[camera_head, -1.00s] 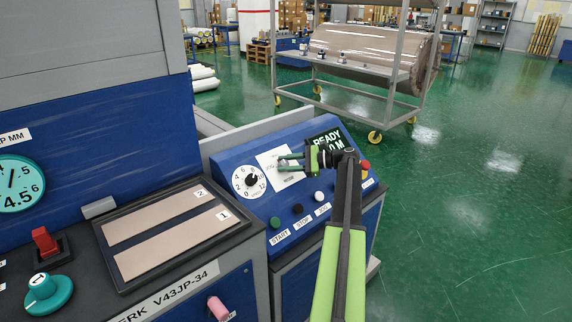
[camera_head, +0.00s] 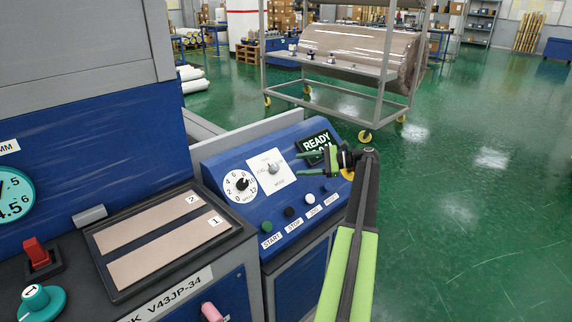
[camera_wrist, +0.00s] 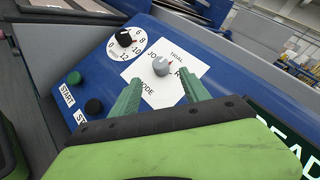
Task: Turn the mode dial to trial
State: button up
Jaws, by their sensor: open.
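The mode dial is a grey knob (camera_wrist: 162,66) on a white square plate (camera_wrist: 148,84) on the sloped blue panel. In the wrist view the plate reads TRIAL at the top, with JOG to the left and a partly hidden label to the right. The dial also shows in the head view (camera_head: 273,168). My gripper (camera_head: 306,165) is open, to the right of the dial in the head view. In the wrist view its two green fingers (camera_wrist: 164,92) stand apart below the dial, clear of it.
A numbered dial with a black knob (camera_head: 241,184) is left of the mode dial. Several push buttons (camera_head: 290,212) line the panel's lower edge. A READY display (camera_head: 317,146) is behind my gripper. A tray with two strips (camera_head: 88,232) lies to the left.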

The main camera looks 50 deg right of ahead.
jog(key=v, duration=0.6)
jog(key=shift+s+d+p, duration=0.25)
jog(key=shift+s+p, duration=0.05)
jog(key=shift+p, duration=0.15)
